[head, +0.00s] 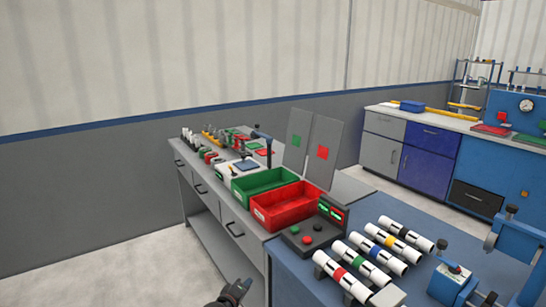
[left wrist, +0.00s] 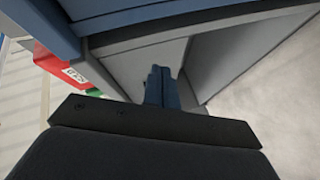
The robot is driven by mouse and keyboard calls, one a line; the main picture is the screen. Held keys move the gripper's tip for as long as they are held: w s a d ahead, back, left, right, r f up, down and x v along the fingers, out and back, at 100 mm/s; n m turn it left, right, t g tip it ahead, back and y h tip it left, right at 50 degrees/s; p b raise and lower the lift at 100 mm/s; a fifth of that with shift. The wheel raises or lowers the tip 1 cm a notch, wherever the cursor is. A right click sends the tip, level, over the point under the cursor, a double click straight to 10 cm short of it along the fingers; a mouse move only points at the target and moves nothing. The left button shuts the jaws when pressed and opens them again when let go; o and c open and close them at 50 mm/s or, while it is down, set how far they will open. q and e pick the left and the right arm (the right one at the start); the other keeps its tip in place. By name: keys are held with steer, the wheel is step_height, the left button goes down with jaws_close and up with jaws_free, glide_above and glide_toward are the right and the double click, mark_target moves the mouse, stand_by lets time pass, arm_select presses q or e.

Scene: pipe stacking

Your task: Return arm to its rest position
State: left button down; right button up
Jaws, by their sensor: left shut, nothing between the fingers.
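My left gripper (head: 237,290) is at the bottom edge of the head view, just left of the front edge of the blue workbench (head: 285,262). In the left wrist view its two fingers (left wrist: 160,82) are together with nothing between them. It is apart from the bench and its contents. My right gripper does not show in either view.
Pipes with coloured bands (head: 380,250) lie side by side on the blue bench, beside a button box (head: 308,236). Red (head: 287,205) and green (head: 262,182) bins stand behind. A blue vise-like device (head: 452,280) is at right. The floor (head: 120,272) at left is clear.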

arm_select(q)
steer(key=s+a+r+m+g+y, duration=0.1)
steer(key=s+r+m+g, duration=0.15)
steer(key=s, duration=0.45)
steer(key=s+r+m+g+y+p, duration=0.1)
steer(key=s+m+g, duration=0.1)
steer(key=s+m, duration=0.35)
steer(key=s+a+r+m+g+y, duration=0.1)
steer(key=s+r+m+g, duration=0.15)
steer(key=s, duration=0.55)
steer(key=s+a+f+g+p, duration=0.1)
steer(key=s+f+g+p, duration=0.1)
steer(key=s, duration=1.3)
steer(key=s+a+f+g+y+p, duration=0.1)
steer(key=s+f, duration=0.3)
steer(key=s, duration=1.1)
steer(key=shift+a+g+p, duration=0.15)
steer(key=shift+g+p, duration=0.25)
steer(key=shift+g, duration=0.4)
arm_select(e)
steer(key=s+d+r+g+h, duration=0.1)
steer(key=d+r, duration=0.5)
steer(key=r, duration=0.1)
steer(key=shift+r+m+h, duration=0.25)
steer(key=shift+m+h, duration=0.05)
